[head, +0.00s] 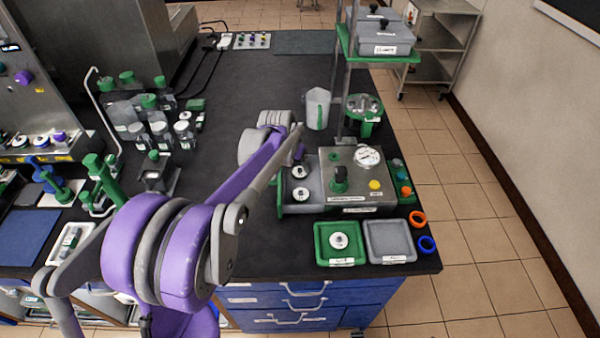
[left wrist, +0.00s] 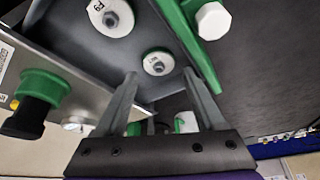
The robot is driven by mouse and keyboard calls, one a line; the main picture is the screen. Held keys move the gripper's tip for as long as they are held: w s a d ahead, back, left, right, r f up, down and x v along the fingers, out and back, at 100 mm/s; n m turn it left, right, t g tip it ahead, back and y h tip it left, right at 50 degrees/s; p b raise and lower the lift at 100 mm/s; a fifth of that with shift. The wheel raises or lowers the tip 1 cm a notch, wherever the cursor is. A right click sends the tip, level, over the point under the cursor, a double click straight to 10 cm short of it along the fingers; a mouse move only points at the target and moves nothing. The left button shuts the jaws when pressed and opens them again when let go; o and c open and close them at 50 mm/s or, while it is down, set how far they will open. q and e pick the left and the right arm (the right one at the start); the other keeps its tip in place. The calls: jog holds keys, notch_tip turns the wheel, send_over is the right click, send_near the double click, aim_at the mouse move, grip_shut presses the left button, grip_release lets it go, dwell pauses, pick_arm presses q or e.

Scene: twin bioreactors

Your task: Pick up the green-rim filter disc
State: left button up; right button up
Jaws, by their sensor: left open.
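Two white filter discs with grey hubs, the rear one (head: 300,171) and the front one (head: 301,194), lie in a grey open drawer with a green front. In the left wrist view, one disc (left wrist: 157,66) appears between my fingertips and another (left wrist: 110,17) further up. A third white disc (head: 339,240) lies on the green tray (head: 322,259). My left gripper (left wrist: 160,76) is open and empty near the drawer, apart from the discs; the arm partly hides it in the head view. My right gripper is not in view.
The drawer joins a metal unit (head: 368,190) with a gauge and green knob. A grey tray (head: 390,242) is beside the green tray. A clear jug (head: 317,108) and a shelf post stand behind. Several bottles stand left.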

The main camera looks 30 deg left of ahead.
aim_at(300, 169)
pick_arm(q)
jog(key=x, duration=0.3)
jog(key=shift+w+f, duration=0.1)
jog(key=shift+f, duration=0.05)
jog(key=shift+c, duration=0.2)
jog(key=c, duration=1)
jog(key=shift+o, duration=0.2)
